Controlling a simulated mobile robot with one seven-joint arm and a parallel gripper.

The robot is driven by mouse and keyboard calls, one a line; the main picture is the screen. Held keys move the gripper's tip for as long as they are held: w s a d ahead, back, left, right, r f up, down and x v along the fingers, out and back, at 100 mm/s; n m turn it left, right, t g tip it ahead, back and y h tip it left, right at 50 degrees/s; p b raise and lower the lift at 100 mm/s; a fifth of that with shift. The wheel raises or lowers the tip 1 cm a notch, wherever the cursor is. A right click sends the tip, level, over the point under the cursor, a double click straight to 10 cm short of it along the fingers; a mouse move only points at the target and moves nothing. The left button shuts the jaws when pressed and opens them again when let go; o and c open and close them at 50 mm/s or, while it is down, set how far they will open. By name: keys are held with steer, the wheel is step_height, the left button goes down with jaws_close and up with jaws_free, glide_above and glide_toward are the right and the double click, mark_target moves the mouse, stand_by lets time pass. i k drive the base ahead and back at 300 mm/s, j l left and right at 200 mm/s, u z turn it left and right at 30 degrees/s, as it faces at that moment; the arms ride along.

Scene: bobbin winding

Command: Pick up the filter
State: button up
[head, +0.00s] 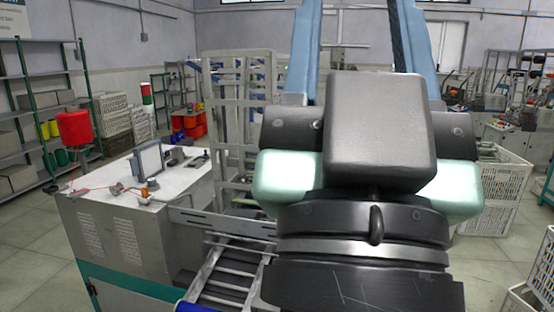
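I cannot make out anything that is clearly a filter. Small orange and white parts (145,190) and a small dark part (178,155) lie on the white top of a grey machine cabinet (120,205) at the left, too small to tell apart. A large black and pale green body, which looks like my own arm, fills the centre and right foreground and hides what lies behind it. My gripper is not visible.
Green shelving (40,100) is far left. White crates (497,190) stand at right. Grey floor shows at lower left.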

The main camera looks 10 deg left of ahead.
mark_target(147, 162)
steer(key=i+j+u, duration=0.15)
steer(key=i+u, duration=0.2)
steer(key=i, duration=0.45)
steer(key=i+l+u, duration=0.1)
steer(key=i+u, duration=0.3)
steer(key=i, duration=0.35)
steer(key=i+j+z, duration=0.25)
steer(key=i+j, duration=0.15)
steer(key=j, duration=0.25)
steer(key=i+j+z, duration=0.1)
steer(key=j, duration=0.25)
steer(key=i+j+z, duration=0.1)
steer(key=j, duration=0.25)
steer(key=i+j+z, duration=0.1)
steer(key=i+j, duration=0.15)
steer(key=i+j+z, duration=0.15)
steer(key=j, duration=0.35)
